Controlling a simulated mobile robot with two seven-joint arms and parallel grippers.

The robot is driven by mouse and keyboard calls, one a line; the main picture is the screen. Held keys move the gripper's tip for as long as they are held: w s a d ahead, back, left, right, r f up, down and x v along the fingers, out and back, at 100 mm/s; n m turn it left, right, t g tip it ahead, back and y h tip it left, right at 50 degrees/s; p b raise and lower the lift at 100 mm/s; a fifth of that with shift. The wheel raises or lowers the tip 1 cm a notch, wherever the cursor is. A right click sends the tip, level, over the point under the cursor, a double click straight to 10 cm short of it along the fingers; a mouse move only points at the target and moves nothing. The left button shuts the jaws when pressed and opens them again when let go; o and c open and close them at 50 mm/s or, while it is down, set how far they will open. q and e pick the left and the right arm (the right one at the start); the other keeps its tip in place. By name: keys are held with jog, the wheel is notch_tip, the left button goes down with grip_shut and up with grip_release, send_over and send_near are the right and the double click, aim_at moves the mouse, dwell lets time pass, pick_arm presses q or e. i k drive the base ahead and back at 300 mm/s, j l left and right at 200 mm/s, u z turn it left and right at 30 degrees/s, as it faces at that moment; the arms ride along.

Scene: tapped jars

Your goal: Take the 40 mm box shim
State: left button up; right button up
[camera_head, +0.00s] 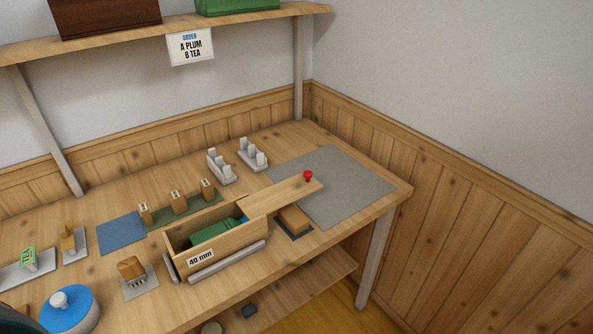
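A long wooden box (233,241) labelled "40 mm" stands on the workbench. Its wooden lid (285,195) with a red knob (308,176) is slid off to the right, so the left part is open. A green object (213,231) lies inside, with a bit of blue beside it. Several small wooden blocks with white tags stand on a green strip behind the box, such as the left block (145,214) and the right block (207,189); their tags are too small to read. I cannot tell which piece is the shim. Neither gripper is in view.
A wooden block on a dark pad (294,233) sits under the lid. Grey holders (220,168) stand behind, and a grey mat (352,183) at right is mostly clear. A shelf (245,23) hangs above.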

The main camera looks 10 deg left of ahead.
aim_at(177, 198)
jog(key=u, duration=0.4)
jog(key=k+j+u, duration=0.1)
jog(key=u, duration=0.25)
jog(key=j+u, duration=0.2)
jog(key=u, duration=0.2)
